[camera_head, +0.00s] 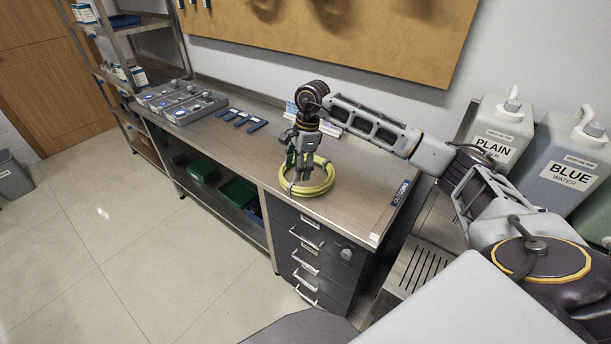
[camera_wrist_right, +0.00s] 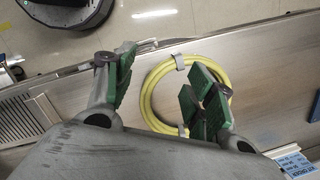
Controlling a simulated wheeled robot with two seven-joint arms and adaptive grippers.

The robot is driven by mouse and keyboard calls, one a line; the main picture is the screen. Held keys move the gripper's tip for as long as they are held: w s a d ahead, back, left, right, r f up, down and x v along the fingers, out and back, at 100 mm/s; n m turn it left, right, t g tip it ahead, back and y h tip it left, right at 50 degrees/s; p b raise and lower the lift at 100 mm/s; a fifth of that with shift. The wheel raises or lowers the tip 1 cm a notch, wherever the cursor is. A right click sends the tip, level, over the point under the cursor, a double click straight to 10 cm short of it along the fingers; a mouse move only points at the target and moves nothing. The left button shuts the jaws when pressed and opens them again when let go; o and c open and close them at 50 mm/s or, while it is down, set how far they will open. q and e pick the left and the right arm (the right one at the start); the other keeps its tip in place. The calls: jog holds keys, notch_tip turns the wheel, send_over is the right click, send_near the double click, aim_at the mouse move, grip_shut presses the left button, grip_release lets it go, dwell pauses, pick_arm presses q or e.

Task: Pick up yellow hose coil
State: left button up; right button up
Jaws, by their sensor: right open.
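The yellow hose coil (camera_head: 322,187) lies flat on the metal bench top, near its front edge above the drawers. It also shows in the right wrist view (camera_wrist_right: 147,92), with grey ties around it. My right gripper (camera_head: 300,172) points down at the coil in the head view. In the right wrist view its green-padded fingers (camera_wrist_right: 160,92) are spread apart and hold nothing. The left part of the ring shows between them; one finger is left of the ring, the other covers part of its inside and right side. Contact with the coil cannot be told. My left gripper is not in view.
The bench (camera_head: 360,188) holds grey trays (camera_head: 187,106) and blue items (camera_head: 241,120) farther left. Small boxes (camera_head: 325,127) stand behind my right gripper. Water containers (camera_head: 497,128) stand at the right. Bench top right of the coil is mostly clear.

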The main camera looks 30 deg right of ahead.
notch_tip(320, 180, up, 2)
jog(key=h, duration=0.2)
send_over(316, 188)
jog(key=shift+g, duration=0.3)
jog(key=shift+a+f, duration=0.1)
jog(key=shift+f, duration=0.05)
notch_tip(316, 188, down, 8)
jog(key=shift+r+p, duration=0.25)
jog(key=shift+p, duration=0.05)
jog(key=shift+w+f, duration=0.1)
jog(key=shift+f, duration=0.35)
jog(key=shift+f, duration=0.1)
